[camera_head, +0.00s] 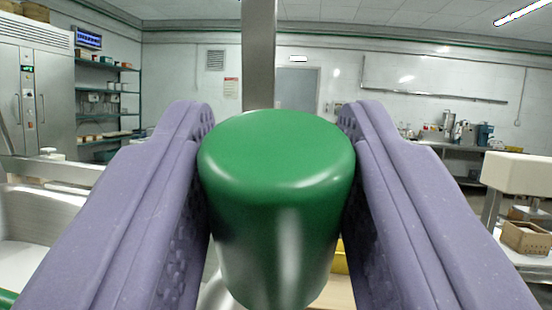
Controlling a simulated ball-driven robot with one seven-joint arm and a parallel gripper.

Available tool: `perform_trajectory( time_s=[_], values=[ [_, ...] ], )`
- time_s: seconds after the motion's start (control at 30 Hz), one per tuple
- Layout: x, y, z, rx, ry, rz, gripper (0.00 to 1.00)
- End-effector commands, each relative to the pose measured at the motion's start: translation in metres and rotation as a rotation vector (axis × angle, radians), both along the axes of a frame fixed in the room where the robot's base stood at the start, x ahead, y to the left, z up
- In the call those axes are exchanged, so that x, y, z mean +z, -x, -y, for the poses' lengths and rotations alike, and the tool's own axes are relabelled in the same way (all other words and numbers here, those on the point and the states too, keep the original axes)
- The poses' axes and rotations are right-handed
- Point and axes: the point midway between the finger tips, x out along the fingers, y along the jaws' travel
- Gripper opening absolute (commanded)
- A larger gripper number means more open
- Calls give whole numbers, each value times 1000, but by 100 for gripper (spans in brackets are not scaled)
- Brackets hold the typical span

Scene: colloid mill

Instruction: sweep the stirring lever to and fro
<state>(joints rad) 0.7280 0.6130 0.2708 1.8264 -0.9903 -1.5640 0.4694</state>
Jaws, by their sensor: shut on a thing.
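A glossy green cylindrical knob (276,165) fills the middle of the view, upright with its rounded top toward me. I take it to be the grip of the stirring lever. My gripper (276,130) has its two purple fingers shut on the knob, one pressed to its left side and one to its right. The lever's shaft below the knob is mostly hidden by the knob and fingers. A bit of shiny metal shows at the knob's lower left, but I cannot tell what it belongs to.
A grey metal post (259,55) rises just behind the knob. A steel cabinet (35,95) and green shelving (108,100) stand at the far left. A cream block (517,173) and a small wooden box (525,238) are at the right. A steel counter is at the back right.

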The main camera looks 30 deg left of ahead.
Motion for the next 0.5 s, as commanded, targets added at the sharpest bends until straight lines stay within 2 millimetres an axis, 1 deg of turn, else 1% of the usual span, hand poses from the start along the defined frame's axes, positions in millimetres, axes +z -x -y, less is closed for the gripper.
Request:
perform_trajectory(
  time_s=[0.03, 0.3, 0.33, 0.4, 0.5],
  values=[
    [-2, 1, 1, -1, 0, -2, 0],
    [-3, 1, 1, 0, 0, -5, 0],
    [-3, 1, 1, 0, 0, -5, 46],
    [-3, 1, 1, 0, 0, -5, 60],
    [-3, 1, 0, 0, 0, -4, 60]
  ],
)
